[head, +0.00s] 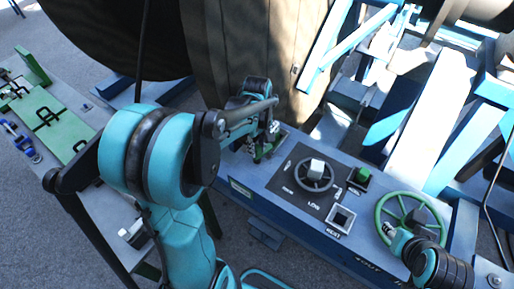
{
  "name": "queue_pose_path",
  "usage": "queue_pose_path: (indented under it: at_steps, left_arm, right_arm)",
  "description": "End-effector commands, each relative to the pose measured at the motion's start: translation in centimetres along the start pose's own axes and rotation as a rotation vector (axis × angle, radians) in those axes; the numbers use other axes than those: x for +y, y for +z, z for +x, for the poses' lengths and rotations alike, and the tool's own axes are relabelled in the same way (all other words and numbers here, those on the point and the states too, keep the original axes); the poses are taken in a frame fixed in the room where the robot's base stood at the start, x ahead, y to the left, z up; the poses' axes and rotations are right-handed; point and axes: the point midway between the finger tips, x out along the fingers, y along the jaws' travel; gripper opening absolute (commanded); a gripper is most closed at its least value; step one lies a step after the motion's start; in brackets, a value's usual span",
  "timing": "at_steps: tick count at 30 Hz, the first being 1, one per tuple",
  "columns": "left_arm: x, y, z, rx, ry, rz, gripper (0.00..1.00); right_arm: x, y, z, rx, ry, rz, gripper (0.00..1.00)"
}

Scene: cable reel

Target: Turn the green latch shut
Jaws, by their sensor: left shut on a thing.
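The green latch (264,151) is at the left end of the blue control box, mostly hidden by my left gripper (262,146). My left arm reaches over from the left, and this gripper points down, shut on the latch. How far the latch is turned cannot be seen. My right arm comes in at the lower right, its wrist beside the green handwheel (381,211). Its fingers cannot be made out clearly.
A large cable reel (225,45) stands behind. A side bench with a green case (50,125) is at left.

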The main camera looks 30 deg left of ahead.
Motion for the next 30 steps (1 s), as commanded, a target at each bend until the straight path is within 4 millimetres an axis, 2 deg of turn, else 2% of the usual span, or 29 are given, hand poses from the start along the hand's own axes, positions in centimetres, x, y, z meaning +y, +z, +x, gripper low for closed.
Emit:
queue_pose_path:
  at_steps: [12, 30]
  left_arm:
    - [0.03, 0.02, 0.00, -0.001, 0.000, -0.244, 0.00]
    - [0.05, 0.01, -0.04, -0.001, 0.001, -0.303, 0.00]
  right_arm:
    - [0.00, 0.27, 0.38, 0.000, 0.000, 0.000, 0.40]
    - [0.00, 0.31, 0.43, 0.000, 0.000, 0.000, 0.40]
